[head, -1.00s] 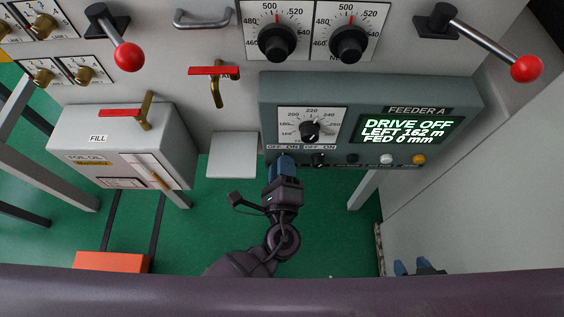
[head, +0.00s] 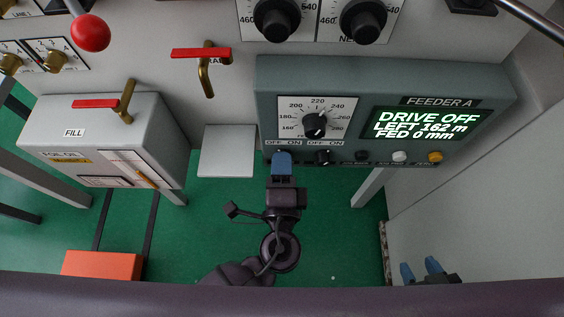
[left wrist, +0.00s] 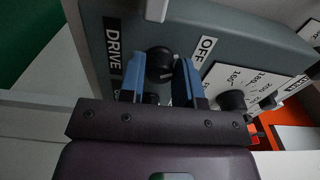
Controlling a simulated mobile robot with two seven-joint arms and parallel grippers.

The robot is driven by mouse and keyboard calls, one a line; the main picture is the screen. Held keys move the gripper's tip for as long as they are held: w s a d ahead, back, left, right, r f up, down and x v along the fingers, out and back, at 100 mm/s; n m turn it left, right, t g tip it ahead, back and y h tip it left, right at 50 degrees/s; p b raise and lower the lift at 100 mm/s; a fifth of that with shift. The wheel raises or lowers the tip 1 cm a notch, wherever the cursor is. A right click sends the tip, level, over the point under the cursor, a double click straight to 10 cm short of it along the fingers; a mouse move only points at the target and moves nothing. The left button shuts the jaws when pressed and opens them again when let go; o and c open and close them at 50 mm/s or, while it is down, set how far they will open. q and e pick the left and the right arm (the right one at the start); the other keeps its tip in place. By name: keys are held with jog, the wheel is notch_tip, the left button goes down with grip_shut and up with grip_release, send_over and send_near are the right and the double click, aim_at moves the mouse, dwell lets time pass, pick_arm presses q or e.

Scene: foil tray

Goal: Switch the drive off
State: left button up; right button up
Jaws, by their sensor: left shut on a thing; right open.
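The feeder panel (head: 380,83), marked FEEDER A, has a display (head: 420,123) reading DRIVE OFF, LEFT 162 m, FED 0 mm. My left gripper (head: 282,160) is at the leftmost OFF/ON switch on the panel's lower edge and hides most of it. In the left wrist view, the blue fingers of my left gripper (left wrist: 160,78) are shut on the black drive knob (left wrist: 159,60), between the DRIVE and OFF labels. My right gripper (head: 421,269) is open and empty at the bottom right, away from the panel.
A second switch (head: 323,157), a white button (head: 399,157) and an orange button (head: 435,157) line the lower edge. A dial (head: 315,125) sits above. The FILL box (head: 110,130) and a red-handled valve (head: 206,60) are left. Green floor is open below.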

jog(key=shift+w, duration=0.1)
pick_arm(q)
jog(key=o, duration=0.9)
pick_arm(e)
jog(key=shift+f, duration=0.15)
pick_arm(q)
jog(key=s+p, duration=0.1)
jog(key=s, duration=0.9)
jog(key=shift+s, duration=0.4)
pick_arm(e)
jog(key=shift+s+d, duration=0.15)
jog(key=shift+s, duration=0.15)
